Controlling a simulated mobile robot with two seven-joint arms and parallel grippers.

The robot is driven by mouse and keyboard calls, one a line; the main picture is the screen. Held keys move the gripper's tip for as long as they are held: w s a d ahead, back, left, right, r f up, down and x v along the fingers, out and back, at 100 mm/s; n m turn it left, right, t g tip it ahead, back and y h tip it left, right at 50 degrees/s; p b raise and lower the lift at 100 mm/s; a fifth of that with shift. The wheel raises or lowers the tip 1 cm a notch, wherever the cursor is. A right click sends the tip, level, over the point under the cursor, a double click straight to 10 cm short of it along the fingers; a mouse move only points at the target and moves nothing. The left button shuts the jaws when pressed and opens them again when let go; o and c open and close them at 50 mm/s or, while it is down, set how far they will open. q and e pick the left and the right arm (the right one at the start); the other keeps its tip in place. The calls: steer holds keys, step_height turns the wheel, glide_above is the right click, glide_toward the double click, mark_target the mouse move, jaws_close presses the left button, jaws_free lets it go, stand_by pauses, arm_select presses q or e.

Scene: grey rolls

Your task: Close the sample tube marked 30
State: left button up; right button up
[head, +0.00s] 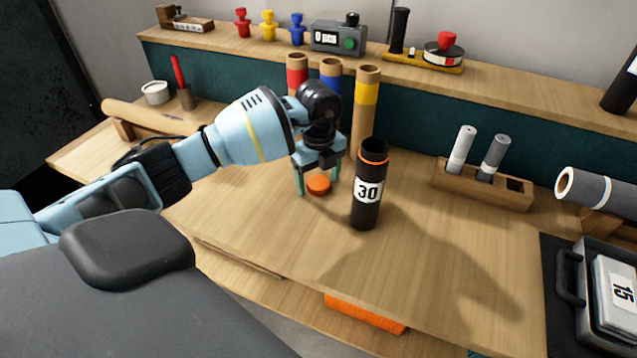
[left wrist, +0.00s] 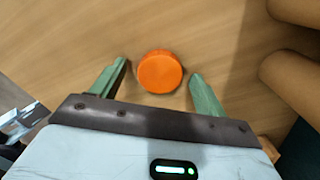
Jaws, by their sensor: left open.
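The black sample tube marked 30 (head: 367,212) stands upright on the wooden table, with an orange ring near its open top. An orange cap (head: 318,184) lies on the table to the left of the tube. My left gripper (head: 319,188) points down over the cap, its green fingers apart on either side. In the left wrist view the cap (left wrist: 160,72) sits between and slightly beyond the open fingertips (left wrist: 160,70), with a gap on each side. My right gripper is not in view.
Several cardboard tubes with coloured bands (head: 365,112) stand behind the gripper. A wooden block (head: 500,195) holding two small grey tubes is to the right, near a grey roll (head: 615,192) and a case (head: 585,325). The table front of the tube is clear.

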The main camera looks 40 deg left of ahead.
mark_target(317, 184)
arm_select(q)
steer(key=c, duration=1)
steer(key=shift+c, duration=0.2)
steer(key=shift+r, duration=0.1)
steer(key=shift+r, duration=0.8)
steer(key=shift+s+d+r, duration=0.1)
steer(key=shift+s+r, duration=0.2)
steer(key=shift+r, duration=0.6)
steer(key=s+d, duration=0.1)
steer(key=s, duration=0.4)
steer(key=s+d+r, duration=0.1)
steer(key=s, duration=0.4)
steer(key=s+d, duration=0.2)
steer(key=s, duration=0.2)
steer(key=shift+s+d+r, duration=0.1)
steer(key=shift+s+r, duration=0.1)
steer(key=shift+s, duration=0.2)
